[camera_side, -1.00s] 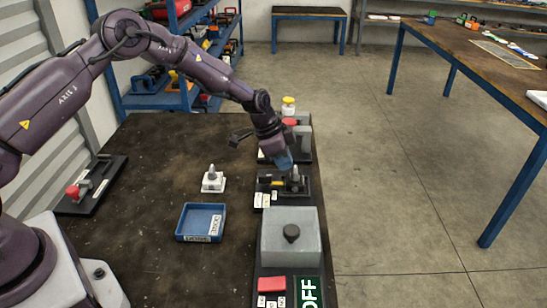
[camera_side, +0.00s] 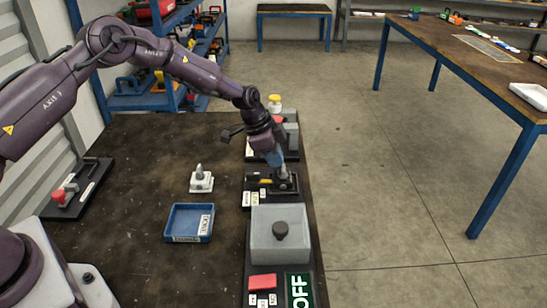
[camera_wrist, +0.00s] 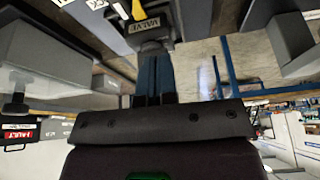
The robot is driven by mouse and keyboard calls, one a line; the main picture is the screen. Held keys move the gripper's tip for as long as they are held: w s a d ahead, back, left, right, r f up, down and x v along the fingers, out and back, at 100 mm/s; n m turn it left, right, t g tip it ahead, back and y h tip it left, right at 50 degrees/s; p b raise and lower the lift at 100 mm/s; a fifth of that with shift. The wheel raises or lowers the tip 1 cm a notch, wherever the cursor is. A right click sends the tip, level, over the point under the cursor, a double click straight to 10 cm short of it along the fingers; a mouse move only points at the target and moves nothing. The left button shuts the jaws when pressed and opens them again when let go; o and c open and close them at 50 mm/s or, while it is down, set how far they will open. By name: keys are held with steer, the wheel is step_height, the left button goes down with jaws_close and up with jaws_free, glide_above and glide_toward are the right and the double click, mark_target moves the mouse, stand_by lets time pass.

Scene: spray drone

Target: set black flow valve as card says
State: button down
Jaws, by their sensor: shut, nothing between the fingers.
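My gripper (camera_side: 275,160) is shut and empty, pointing down over a small black unit (camera_side: 258,186) with a grey pointed post (camera_side: 283,173) and a yellow part. In the wrist view the blue fingers (camera_wrist: 155,78) are together, below a label (camera_wrist: 144,25) that seems to read VALVE. I cannot tell whether the fingertips touch this unit. A black knob (camera_side: 280,230) stands on the grey box (camera_side: 262,222) nearer the side camera. A green card (camera_side: 299,291) reading OFF lies at the near end of the row.
A red block (camera_side: 262,281) with small white labels sits beside the card. A blue tray (camera_side: 180,220) and a white block with a grey tip (camera_side: 201,182) are left of the row. Another unit (camera_side: 290,135) with a yellow-capped part (camera_side: 274,101) stands behind my gripper. The table's left-middle is mostly clear.

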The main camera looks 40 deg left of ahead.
steer(key=shift+w+m, duration=0.15)
steer(key=shift+m, duration=0.35)
steer(key=m+g, duration=0.1)
steer(key=m, duration=0.1)
steer(key=w+m+g+h, duration=0.1)
steer(key=m, duration=0.2)
steer(key=shift+d, duration=0.2)
steer(key=shift+w+f, duration=0.1)
stand_by(0.8)
